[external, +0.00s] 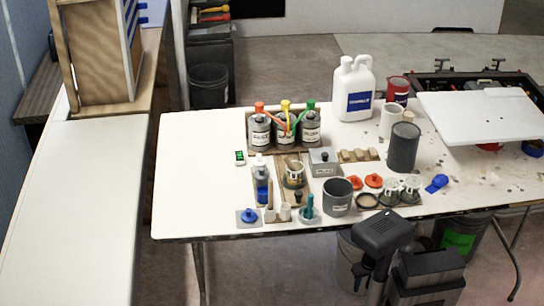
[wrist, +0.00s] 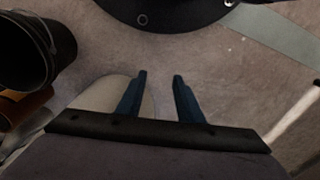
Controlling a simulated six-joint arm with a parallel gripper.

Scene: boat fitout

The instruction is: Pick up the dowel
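I cannot make out a dowel for certain. The nearest match is a teal upright peg (external: 310,202) on a round base near the front edge of the table, left of a grey open cup (external: 337,197). Small pale upright pieces (external: 285,212) stand just left of it. My gripper (wrist: 160,78) shows in the wrist view with its two blue fingers apart and nothing between them. It points at the floor. In the external view my dark arm is in front of the table at the lower right; its fingers cannot be made out there.
The white table (external: 195,170) is bare at left. Three labelled jars (external: 285,133), a white jug (external: 354,95), a dark grey cylinder (external: 403,148) and red-topped parts (external: 374,181) crowd its middle. A raised white panel (external: 485,115) covers the right. A black bucket (wrist: 35,50) is near my gripper.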

